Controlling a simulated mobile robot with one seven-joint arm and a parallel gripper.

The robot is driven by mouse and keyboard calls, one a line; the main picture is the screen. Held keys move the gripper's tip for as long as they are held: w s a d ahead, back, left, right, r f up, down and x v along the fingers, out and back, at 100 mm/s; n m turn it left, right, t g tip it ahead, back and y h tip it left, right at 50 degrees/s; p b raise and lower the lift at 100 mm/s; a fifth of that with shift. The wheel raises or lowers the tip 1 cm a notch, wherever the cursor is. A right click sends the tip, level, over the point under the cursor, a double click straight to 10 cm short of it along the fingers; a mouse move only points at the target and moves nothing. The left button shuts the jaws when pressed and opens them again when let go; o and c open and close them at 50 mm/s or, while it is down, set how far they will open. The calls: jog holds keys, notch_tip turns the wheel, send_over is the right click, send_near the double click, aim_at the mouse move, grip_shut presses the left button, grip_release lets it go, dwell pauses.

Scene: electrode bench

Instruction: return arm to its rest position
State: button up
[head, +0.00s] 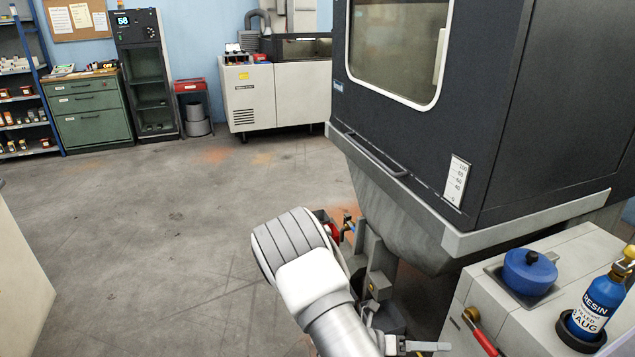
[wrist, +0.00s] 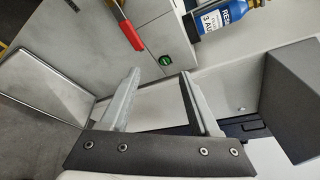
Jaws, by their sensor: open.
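My gripper (wrist: 158,80) is in the wrist view with its two grey fingers spread apart and nothing between them. It is apart from the red-handled lever (wrist: 127,28), which shows above the left finger. In the head view my white and grey arm rises from the bottom middle, in front of the large dark machine. Most of the gripper is hard to make out there, low in the picture near the pale cabinet.
A pale cabinet (head: 545,325) at lower right carries a blue-capped port (head: 530,270), a blue resin bottle (head: 598,302) and the red lever (head: 480,333). The dark machine (head: 560,110) overhangs at right. Open floor (head: 150,250) lies to the left.

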jog(key=s+a+r+m+t+y+p, duration=0.1)
jog(key=s+a+r+m+y+p, duration=0.2)
jog(key=r+m, duration=0.7)
jog(key=s+a+r+m+t+y+p, duration=0.2)
jog(key=s+r+m+y, duration=0.5)
jog(key=r, duration=1)
jog(key=s+a+r+m+t+y+p, duration=0.1)
jog(key=s+a+r+m+y+p, duration=0.3)
jog(key=r+m, duration=0.9)
jog(key=shift+s+a+r+t+y, duration=0.25)
jog(key=shift+s+a+t+y, duration=0.15)
jog(key=shift+s+a+y, duration=0.6)
